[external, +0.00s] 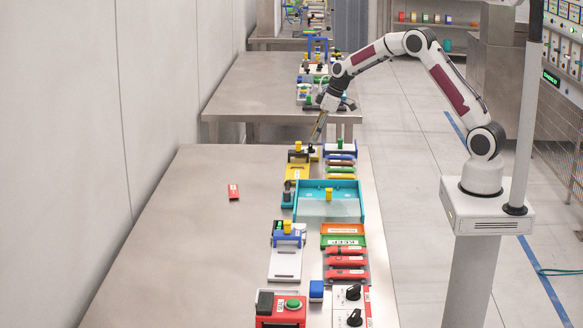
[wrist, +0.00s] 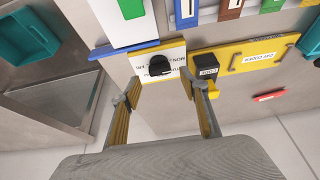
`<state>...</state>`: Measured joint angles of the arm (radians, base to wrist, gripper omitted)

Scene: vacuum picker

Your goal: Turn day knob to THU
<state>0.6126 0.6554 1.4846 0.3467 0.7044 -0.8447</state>
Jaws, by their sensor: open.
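The day knob (wrist: 160,66) is a black round knob on a small white plate (wrist: 143,62) with day lettering, seen upside down in the wrist view. The lettering is too small to tell which day the knob points at. My gripper (wrist: 160,90) is open, its two fingers apart on either side of the knob's line, with nothing between them. I cannot tell whether the fingertips reach the knob. In the external view my gripper (external: 316,139) points down over the far end of the near table, just above the knob, which is small there.
Beside the knob is a yellow panel (wrist: 235,63) with handles, a black block (wrist: 206,70) and a yellow piece. A blue-edged white unit (wrist: 120,48) is close on the other side. A teal tray (external: 300,207) stands nearer the camera. The table's left side is mostly clear, except a red piece (external: 233,192).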

